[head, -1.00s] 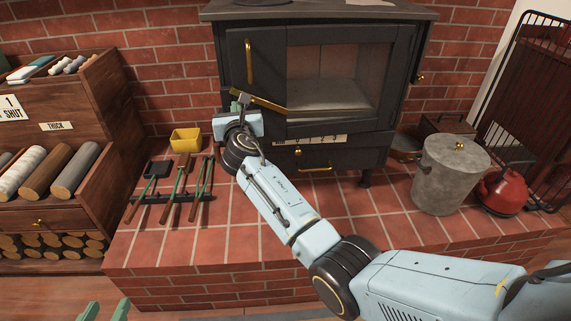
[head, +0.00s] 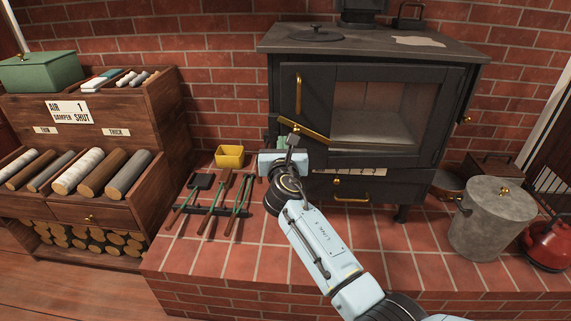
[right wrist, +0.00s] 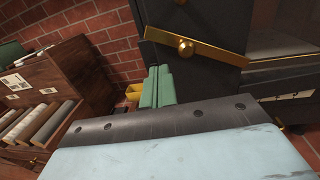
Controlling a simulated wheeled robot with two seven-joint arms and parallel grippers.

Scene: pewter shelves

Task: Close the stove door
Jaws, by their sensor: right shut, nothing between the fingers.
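The black stove (head: 385,45) stands on the brick hearth. Its door (head: 318,85) has a glass window and an upright brass handle (head: 298,93) on the left side. I cannot tell whether the door sits flush or slightly ajar. A slanted brass bar (head: 303,130) crosses near the door's lower left corner; in the right wrist view the bar (right wrist: 215,56) has a round knob. My right gripper (head: 284,142) is shut and empty beside this corner, partly hidden by its wrist. Its green fingers (right wrist: 157,85) lie together just below the bar; contact is unclear. My left gripper is out of view.
A yellow tub (head: 230,157) and a rack of fire tools (head: 210,210) are left of my right arm. A lidded grey bucket (head: 492,220) and a red kettle (head: 547,243) stand on the right. The wooden log shelf (head: 150,110) is at left.

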